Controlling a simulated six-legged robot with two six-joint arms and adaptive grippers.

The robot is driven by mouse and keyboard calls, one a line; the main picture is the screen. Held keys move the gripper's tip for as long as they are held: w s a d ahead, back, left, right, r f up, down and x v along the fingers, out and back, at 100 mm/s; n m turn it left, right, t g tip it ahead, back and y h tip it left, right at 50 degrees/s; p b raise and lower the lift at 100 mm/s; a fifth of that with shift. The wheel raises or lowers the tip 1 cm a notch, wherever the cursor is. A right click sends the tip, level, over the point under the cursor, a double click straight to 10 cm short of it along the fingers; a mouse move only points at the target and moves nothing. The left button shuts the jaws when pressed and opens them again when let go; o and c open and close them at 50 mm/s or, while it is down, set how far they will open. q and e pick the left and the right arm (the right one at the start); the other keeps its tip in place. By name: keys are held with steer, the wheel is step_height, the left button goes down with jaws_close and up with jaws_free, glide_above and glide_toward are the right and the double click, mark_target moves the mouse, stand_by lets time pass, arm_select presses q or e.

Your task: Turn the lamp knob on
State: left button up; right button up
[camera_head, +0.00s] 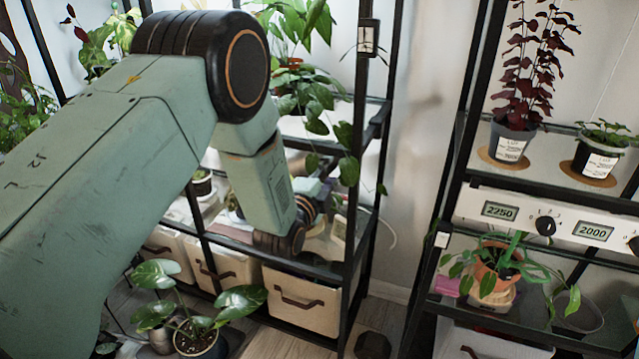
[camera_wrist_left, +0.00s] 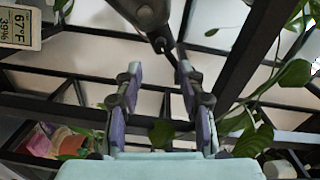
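A white panel (camera_head: 469,205) on the right rack has displays reading 2250 and 2000. A black knob (camera_head: 545,226) sits beside the 2250 display; another (camera_head: 634,245) is at the picture's right edge. My left gripper (camera_wrist_left: 159,70) is open and empty, its two fingers apart in the left wrist view. In the head view it is small and partly hidden behind my left arm, inside the left rack. A dark rounded fitting with a short stem (camera_wrist_left: 148,12) shows beyond the fingertips in the wrist view; I cannot tell whether it is a lamp knob. My right gripper is out of view.
Black posts and shelves (camera_head: 365,200) of the left rack surround the left gripper. Leaves (camera_wrist_left: 250,140) hang close on its right in the wrist view. A thermometer display (camera_wrist_left: 20,27) is upper left there. Fabric bins (camera_head: 300,303) and a potted plant (camera_head: 195,335) stand low.

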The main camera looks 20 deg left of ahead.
arm_select(q)
steer(key=s, duration=0.4)
steer(key=shift+s+r, duration=0.1)
steer(key=shift+s, duration=0.05)
steer(key=shift+a, duration=0.1)
steer(key=s+f+n+g, duration=0.9)
steer(key=s+f+n, duration=0.3)
steer(key=s+f, duration=0.55)
steer(key=s+f+n+g, duration=0.2)
steer(key=s+f+g, duration=0.2)
steer(key=s, duration=0.9)
steer(key=s+f+n+g, duration=0.2)
steer(key=s+f+g, duration=0.2)
steer(key=s, duration=0.9)
steer(key=shift+s+a+f+n+g+y, duration=0.15)
steer(key=shift+s+a+n+g+y, duration=0.15)
steer(key=shift+s+a, duration=0.15)
